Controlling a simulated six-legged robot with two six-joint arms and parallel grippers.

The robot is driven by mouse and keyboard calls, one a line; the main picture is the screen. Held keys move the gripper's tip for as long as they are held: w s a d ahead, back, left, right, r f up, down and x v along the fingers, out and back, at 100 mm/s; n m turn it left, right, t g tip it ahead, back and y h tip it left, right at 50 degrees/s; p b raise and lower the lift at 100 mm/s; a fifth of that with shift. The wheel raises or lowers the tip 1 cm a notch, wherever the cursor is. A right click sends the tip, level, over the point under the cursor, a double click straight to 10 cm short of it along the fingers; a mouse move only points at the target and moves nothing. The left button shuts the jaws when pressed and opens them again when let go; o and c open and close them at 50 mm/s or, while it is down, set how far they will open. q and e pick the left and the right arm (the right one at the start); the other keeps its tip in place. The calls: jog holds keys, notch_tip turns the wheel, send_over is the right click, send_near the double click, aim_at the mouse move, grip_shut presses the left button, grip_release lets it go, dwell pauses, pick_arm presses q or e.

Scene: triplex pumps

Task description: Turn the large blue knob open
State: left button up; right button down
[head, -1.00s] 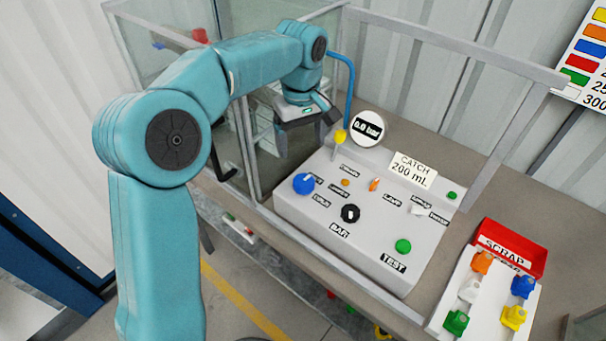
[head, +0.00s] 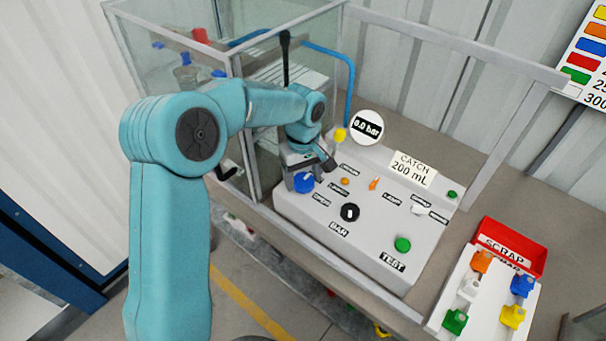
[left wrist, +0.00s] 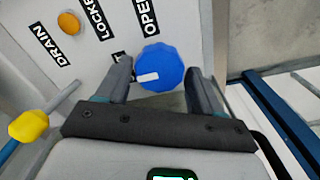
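The large blue knob (head: 304,182) sits at the left end of the grey panel (head: 370,255). In the left wrist view the blue knob (left wrist: 160,68) shows a white mark on its left side, under the OPEN label (left wrist: 146,16). My left gripper (head: 308,170) is at the knob, its fingers reaching down toward the panel. In the left wrist view the left gripper (left wrist: 160,85) is open, with one finger on each side of the knob and gaps visible between. My right gripper is not in view.
A glass enclosure (head: 190,70) stands behind my arm. A red scrap bin (head: 515,245) is at the right.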

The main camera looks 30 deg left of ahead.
pick_arm(q)
jog(key=shift+d, duration=0.1)
jog(key=c, duration=0.6)
jog(key=shift+m, duration=0.4)
jog(key=m, duration=0.3)
jog(key=shift+w+m, duration=0.1)
jog(key=shift+m, duration=0.3)
jog(key=m, duration=0.4)
jog(key=shift+r+m, duration=0.1)
jog(key=shift+m, duration=0.2)
jog(key=m, duration=0.8)
jog(key=shift+m, duration=0.3)
